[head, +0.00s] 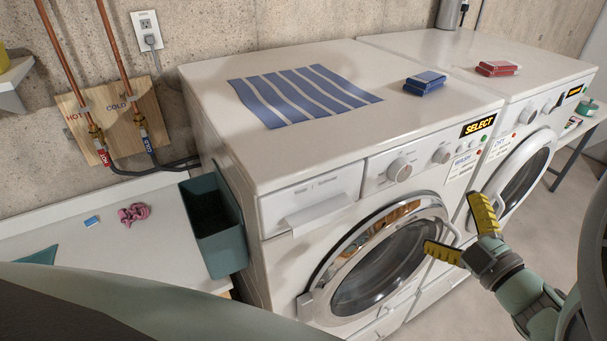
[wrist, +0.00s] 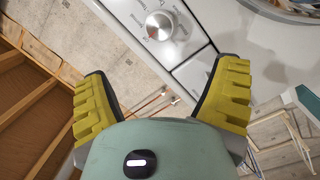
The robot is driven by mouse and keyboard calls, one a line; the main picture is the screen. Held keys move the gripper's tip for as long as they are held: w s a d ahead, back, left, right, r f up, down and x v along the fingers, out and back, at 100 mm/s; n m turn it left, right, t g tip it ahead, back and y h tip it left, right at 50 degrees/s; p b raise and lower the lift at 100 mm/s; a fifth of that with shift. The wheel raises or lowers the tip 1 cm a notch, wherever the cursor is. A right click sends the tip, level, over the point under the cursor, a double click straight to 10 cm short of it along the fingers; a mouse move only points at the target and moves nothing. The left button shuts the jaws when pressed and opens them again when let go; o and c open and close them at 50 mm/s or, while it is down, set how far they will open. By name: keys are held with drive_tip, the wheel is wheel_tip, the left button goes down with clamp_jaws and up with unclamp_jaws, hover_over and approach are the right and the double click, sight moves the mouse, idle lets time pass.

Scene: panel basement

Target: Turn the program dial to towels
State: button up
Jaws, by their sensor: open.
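The front washer has a large silver program dial (head: 399,169) on its white panel, with a smaller knob (head: 441,155) to its right. The dryer behind has similar knobs (head: 548,105). A silver dial (wrist: 159,26) also shows at the top of the wrist view, beyond my fingertips; I cannot tell which machine it is on. My gripper (head: 450,222) is open and empty, with yellow ridged fingers, in front of the machines and below the panels. Its spread fingers also show in the wrist view (wrist: 163,68). Nothing touches the dial.
Displays on both machines are lit; the washer's display (head: 479,126) reads SELECT. Round doors (head: 385,262) are shut.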

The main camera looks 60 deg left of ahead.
sight(403, 175)
drive_tip(key=p+x, duration=0.6)
drive_tip(key=x, duration=0.7)
drive_tip(key=shift+r, duration=0.15)
drive_tip(key=shift+a, duration=0.5)
drive_tip(key=shift+c, duration=0.2)
drive_tip(key=shift+d, duration=0.1)
drive_tip(key=c, duration=1.2)
